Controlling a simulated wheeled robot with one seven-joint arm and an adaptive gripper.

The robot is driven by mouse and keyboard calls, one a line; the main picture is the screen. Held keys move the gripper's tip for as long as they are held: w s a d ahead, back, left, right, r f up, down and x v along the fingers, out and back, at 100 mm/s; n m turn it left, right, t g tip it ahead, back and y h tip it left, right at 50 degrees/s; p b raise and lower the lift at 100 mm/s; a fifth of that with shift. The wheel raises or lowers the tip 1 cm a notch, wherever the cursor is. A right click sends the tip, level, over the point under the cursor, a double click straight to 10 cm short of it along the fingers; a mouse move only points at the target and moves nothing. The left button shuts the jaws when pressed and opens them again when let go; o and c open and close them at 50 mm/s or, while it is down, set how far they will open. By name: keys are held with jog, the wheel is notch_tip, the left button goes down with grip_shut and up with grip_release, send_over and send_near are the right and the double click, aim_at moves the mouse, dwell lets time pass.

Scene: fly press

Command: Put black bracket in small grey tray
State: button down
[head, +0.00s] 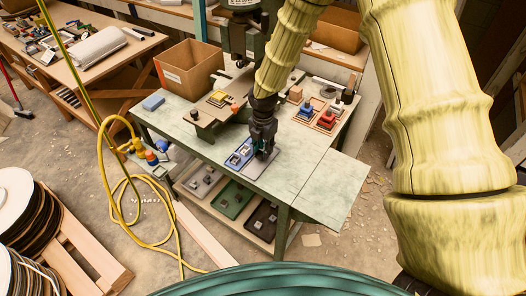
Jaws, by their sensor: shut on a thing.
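The blue tray (233,160) lies just left of the gripper and holds small pieces. A grey tray (190,187) with small parts stands on the shelf under the table, at the left. I cannot tell whether it is the small grey tray.
The fly press (236,40) stands behind. Red and blue blocks (326,118) sit at the back right. A green tray (231,208) and a dark tray (262,230) share the shelf. The table's right leaf (330,190) is clear.

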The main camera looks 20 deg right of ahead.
jog(key=shift+f+p, duration=0.4)
jog(key=shift+f, duration=0.85)
jog(key=shift+f, duration=0.15)
jog(key=c, duration=1.2)
grip_release()
notch_tip(320, 180, up, 12)
jog(key=shift+r+b, duration=0.2)
jog(key=shift+b, duration=1.05)
